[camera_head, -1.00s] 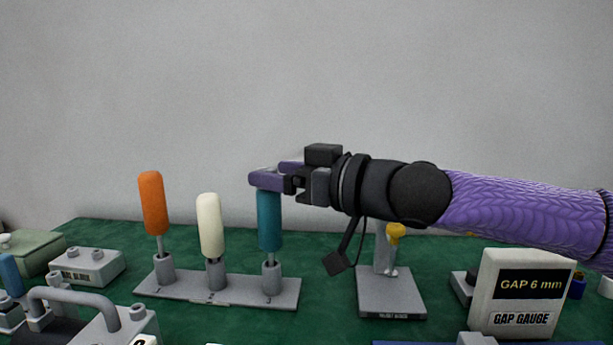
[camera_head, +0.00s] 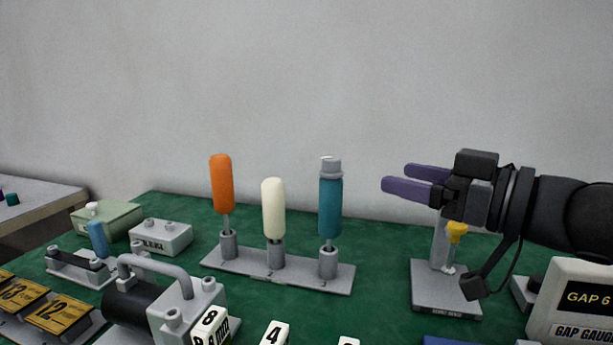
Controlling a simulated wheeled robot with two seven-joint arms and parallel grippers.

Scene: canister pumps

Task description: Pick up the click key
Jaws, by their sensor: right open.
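Three upright handled tools stand in a grey rack (camera_head: 300,277): an orange one (camera_head: 222,184), a cream one (camera_head: 273,208) and a teal one (camera_head: 330,208) with a grey ringed cap on top. The teal one looks most like the click key, though no label on it is readable. My right gripper (camera_head: 412,180) is open and empty, pointing left, in the air to the right of the teal tool and apart from it. My left gripper is not in view.
A grey stand (camera_head: 445,287) with a yellow-topped part is below my right gripper. The gap gauge box (camera_head: 570,300) is at right. A black-and-grey pump (camera_head: 175,305) with a handle, number tags (camera_head: 50,312) and a pale green box (camera_head: 107,220) lie left.

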